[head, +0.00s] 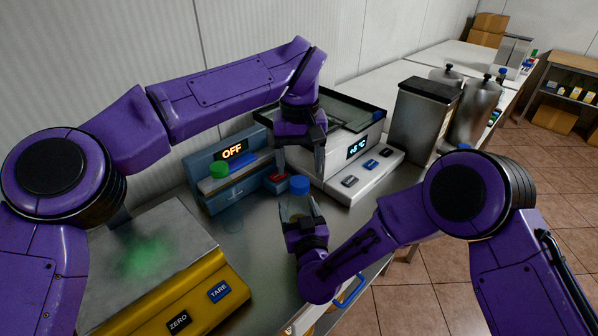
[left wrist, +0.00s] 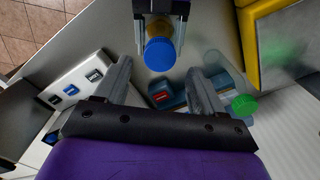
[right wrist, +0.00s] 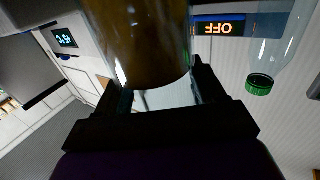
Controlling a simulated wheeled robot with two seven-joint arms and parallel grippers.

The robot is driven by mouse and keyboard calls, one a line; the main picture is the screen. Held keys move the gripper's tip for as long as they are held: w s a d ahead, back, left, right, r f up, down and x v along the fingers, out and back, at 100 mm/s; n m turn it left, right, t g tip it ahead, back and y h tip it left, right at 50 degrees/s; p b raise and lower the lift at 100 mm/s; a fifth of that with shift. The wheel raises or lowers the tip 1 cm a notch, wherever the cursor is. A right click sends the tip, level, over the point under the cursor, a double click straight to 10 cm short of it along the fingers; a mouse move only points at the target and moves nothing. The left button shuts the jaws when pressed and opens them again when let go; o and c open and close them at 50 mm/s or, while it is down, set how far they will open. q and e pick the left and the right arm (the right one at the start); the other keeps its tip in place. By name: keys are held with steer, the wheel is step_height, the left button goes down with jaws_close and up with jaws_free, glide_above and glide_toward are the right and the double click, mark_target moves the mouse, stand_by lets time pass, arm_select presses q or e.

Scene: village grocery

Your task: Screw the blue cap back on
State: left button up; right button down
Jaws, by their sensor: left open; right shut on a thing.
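The blue cap (head: 299,185) sits at the top of a clear bottle with amber contents (right wrist: 145,40); whether it is tight I cannot tell. My right gripper (head: 305,228) is shut around this bottle and holds it upright at the counter's front. My left gripper (head: 300,160) is open and empty, pointing down just above the cap. In the left wrist view the cap (left wrist: 160,54) lies ahead of the gap between the open fingers, apart from both. The bottle's lower part is hidden in the head view by my right gripper.
A clear bottle with a green cap (head: 219,170) stands by a blue device (head: 205,202) reading OFF. A yellow scale (head: 205,290) is at the left front, and a white device (head: 340,180) with a temperature display is behind right. Steel canisters (head: 477,112) stand farther right.

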arm_select(q)
steer(key=shift+r, duration=0.35)
steer(key=shift+c, duration=0.3)
